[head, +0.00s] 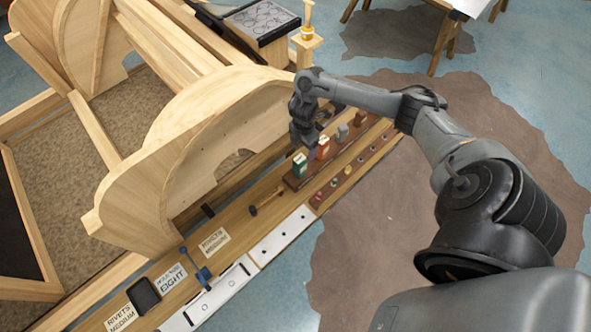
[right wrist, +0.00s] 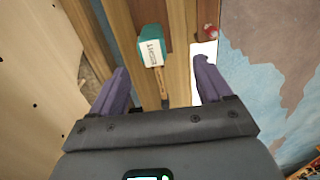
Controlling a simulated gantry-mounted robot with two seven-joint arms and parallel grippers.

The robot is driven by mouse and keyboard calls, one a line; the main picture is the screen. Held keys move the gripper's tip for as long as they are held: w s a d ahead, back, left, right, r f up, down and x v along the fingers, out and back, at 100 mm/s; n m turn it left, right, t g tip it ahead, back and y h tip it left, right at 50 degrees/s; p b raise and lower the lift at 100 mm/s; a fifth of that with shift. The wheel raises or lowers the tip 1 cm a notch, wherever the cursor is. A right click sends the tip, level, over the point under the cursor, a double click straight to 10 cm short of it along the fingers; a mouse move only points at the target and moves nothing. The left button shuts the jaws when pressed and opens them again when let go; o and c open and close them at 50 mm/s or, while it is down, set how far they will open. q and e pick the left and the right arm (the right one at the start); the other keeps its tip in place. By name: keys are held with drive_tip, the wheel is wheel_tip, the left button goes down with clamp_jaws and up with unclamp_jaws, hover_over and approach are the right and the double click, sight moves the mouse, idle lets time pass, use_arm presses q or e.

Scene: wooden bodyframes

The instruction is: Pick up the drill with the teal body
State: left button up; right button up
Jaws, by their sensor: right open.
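The teal-bodied drill (head: 299,166) stands at the near-left end of a dark wooden holder strip on the bench. Its teal and white body with dark lettering shows from above in the right wrist view (right wrist: 152,46). My right gripper (head: 304,143) is just above and behind the drill in the head view. In the right wrist view my right gripper (right wrist: 159,82) is open, its two purple fingers wide apart. The drill appears beyond the fingertips, roughly in line with the gap, and nothing is held. My left gripper is not in view.
An orange drill (head: 322,148) and a grey one (head: 343,132) stand farther along the holder. A hammer (head: 266,200) lies nearby. A large curved wooden frame (head: 195,150) rises left of the bench. A blue clamp-like tool (head: 203,275) is at the front.

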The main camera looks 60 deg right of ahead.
sight(300, 159)
drive_tip(key=shift+w+f, duration=0.15)
drive_tip(key=shift+w, duration=0.3)
wheel_tip(300, 159, down, 2)
drive_tip(key=shift+w+a+f+b, duration=0.15)
drive_tip(key=shift+b, duration=0.7)
drive_tip(key=shift+f, duration=3.75)
drive_tip(key=c, duration=1.2)
drive_tip(key=shift+r, duration=0.1)
drive_tip(key=shift+c, duration=0.4)
